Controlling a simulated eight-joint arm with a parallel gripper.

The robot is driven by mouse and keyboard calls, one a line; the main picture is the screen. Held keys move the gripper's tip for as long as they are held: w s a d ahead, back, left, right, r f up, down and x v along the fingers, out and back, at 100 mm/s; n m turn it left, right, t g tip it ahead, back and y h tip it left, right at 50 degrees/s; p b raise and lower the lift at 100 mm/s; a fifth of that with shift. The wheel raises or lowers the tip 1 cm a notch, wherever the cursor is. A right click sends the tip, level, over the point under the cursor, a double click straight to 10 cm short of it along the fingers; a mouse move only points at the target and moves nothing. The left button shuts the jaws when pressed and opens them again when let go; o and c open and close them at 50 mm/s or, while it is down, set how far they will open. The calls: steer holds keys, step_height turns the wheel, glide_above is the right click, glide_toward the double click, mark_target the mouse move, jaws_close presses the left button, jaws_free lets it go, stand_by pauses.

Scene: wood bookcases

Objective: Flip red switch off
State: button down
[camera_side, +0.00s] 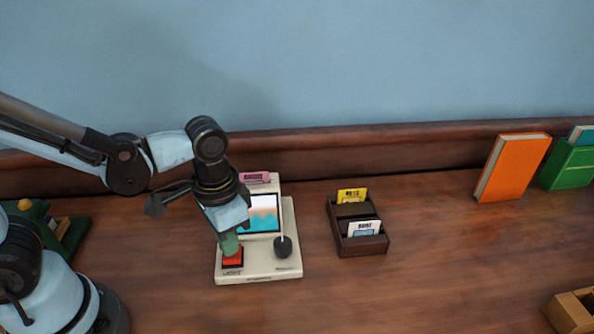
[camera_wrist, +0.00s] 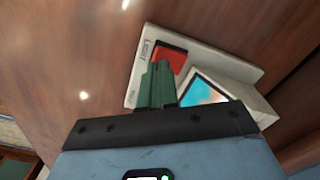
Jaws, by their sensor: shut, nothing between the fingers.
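The red switch (camera_side: 232,258) is on the front left of a cream console (camera_side: 272,273) on the wooden table. It also shows in the wrist view (camera_wrist: 172,56). My gripper (camera_side: 230,243) has green fingers, shut and empty, with their tips right over the red switch in the side view. In the wrist view the fingertips (camera_wrist: 158,68) overlap the near edge of the switch. I cannot tell whether they touch it. The fingers hide part of the switch, and its on or off position is not clear.
The console has a lit screen (camera_side: 264,218), a black-knobbed lever (camera_side: 283,246) and a pink cartridge (camera_side: 255,177) behind. A dark wooden holder (camera_side: 362,246) with cards stands to the right. The table's right middle is clear.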

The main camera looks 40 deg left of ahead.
mark_target(231, 257)
steer(key=shift+f, duration=0.95)
stand_by(0.5)
steer(key=shift+r, duration=3.55)
steer(key=shift+a, duration=0.1)
steer(key=w+a+r+n+t, duration=0.3)
steer(key=a+t, duration=0.4)
steer(key=a, duration=0.1)
steer(key=shift+w+a, duration=0.25)
steer(key=shift+a, duration=0.15)
